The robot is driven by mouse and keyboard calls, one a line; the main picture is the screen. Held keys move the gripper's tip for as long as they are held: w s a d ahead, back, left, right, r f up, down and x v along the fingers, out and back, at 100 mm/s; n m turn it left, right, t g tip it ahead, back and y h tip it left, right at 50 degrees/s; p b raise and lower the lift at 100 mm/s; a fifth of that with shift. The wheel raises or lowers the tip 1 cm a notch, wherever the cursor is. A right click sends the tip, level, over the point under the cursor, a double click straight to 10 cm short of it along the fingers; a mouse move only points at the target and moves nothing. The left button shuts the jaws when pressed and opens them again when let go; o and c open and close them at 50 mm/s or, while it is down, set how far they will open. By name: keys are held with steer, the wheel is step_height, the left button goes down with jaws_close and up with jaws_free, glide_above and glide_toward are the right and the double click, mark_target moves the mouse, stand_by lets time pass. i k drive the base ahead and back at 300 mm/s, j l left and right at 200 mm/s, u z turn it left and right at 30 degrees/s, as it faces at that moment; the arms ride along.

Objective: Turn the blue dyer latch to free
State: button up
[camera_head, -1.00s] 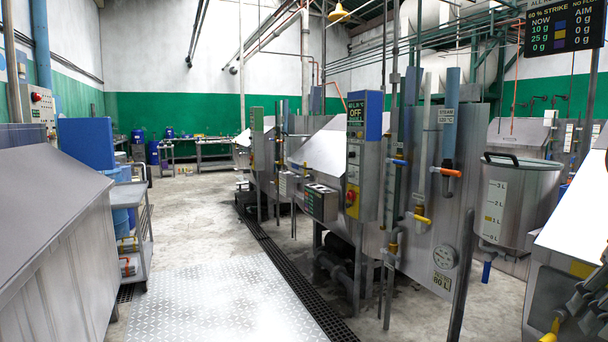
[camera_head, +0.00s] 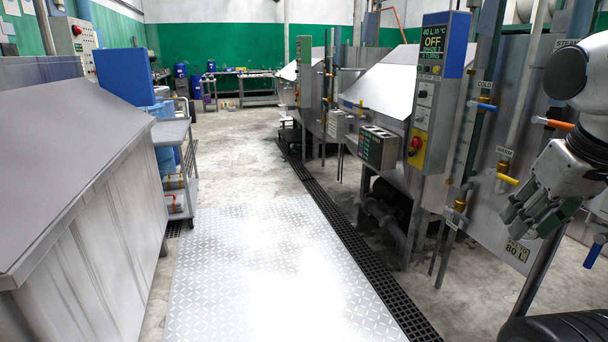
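The dyer with a blue-topped control panel (camera_head: 447,38) stands right of centre. The panel's screen reads OFF, and a red knob (camera_head: 416,144) sits low on it. The dyer's steel body (camera_head: 392,81) has a sloped, pale top. I cannot make out a latch on it, or its position. My gripper (camera_head: 522,222) is at the right, in front of the dyer's side near the 80 L label. It appears apart from the panel and holds nothing that I can see. Its finger opening is unclear from this angle.
Cold (camera_head: 485,106), orange (camera_head: 553,123) and yellow (camera_head: 508,179) valve handles stick out near my arm. A grey box (camera_head: 377,147) juts from the dyer front. A green-topped panel (camera_head: 304,60) stands farther back. The tread-plate floor (camera_head: 240,270) is clear. A cart (camera_head: 178,131) stands left.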

mark_target(360, 117)
steer(key=i+u, duration=0.25)
steer(key=i, duration=1.85)
steer(key=i+z, duration=0.1)
steer(key=i, duration=0.55)
steer(key=i+j+z, duration=0.1)
steer(key=i, duration=0.55)
steer(key=i+j+z, duration=0.15)
steer(key=i, duration=0.45)
steer(key=i+j+z, duration=0.35)
steer(key=i+z, duration=0.15)
steer(key=i, duration=0.2)
